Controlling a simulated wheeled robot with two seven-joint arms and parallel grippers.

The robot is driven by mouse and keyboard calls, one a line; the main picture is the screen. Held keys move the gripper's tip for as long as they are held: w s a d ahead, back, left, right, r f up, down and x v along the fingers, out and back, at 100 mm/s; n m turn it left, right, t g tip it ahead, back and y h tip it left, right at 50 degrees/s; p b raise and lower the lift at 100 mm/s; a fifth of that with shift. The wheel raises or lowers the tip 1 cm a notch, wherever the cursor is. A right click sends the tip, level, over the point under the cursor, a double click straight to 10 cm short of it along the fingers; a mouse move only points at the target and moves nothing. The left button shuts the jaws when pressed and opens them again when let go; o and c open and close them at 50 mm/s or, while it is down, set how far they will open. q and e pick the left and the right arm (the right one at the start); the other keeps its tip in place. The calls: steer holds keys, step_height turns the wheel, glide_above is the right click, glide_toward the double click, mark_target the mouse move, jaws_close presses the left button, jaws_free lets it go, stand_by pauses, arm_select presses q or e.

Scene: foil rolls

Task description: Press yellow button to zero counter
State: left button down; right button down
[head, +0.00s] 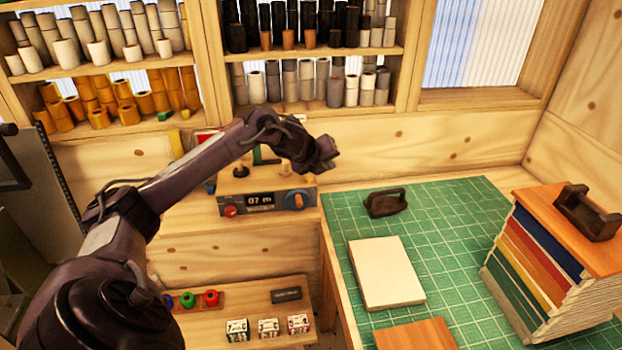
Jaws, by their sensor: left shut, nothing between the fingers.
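The counter box (265,204) stands on the wooden bench beyond my left arm, and its small dark display (260,201) reads about "07 m". A red knob (231,211) sits left of the display and an orange-and-blue dial (297,200) sits right of it. I cannot make out a yellow button on the box; my left forearm and gripper pass in front of part of its top. My left gripper (327,160) is shut and empty, above the box's right end and apart from it. My right gripper is not in view.
A green cutting mat (455,230) holds a pale block (386,272) and a dark handled tool (386,202). A stack of coloured sheets (545,262) stands at right. Shelves of rolls (315,80) line the back. Small coloured knobs (211,298) sit on the low shelf.

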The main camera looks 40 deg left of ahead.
arm_select(q)
step_height(320, 180, up, 5)
glide_above(309, 180)
steer(key=shift+s+a+r+m, duration=0.2)
steer(key=shift+s+a+m, duration=0.05)
steer(key=shift+m, duration=0.15)
steer(key=shift+f, duration=0.15)
step_height(309, 180, down, 8)
steer(key=b, duration=0.7)
steer(key=shift+r, duration=0.2)
steer(key=shift+f+b, duration=0.3)
steer(key=shift+f, duration=0.2)
steer(key=shift+f, duration=0.1)
stand_by(0.8)
steer(key=shift+f, duration=0.3)
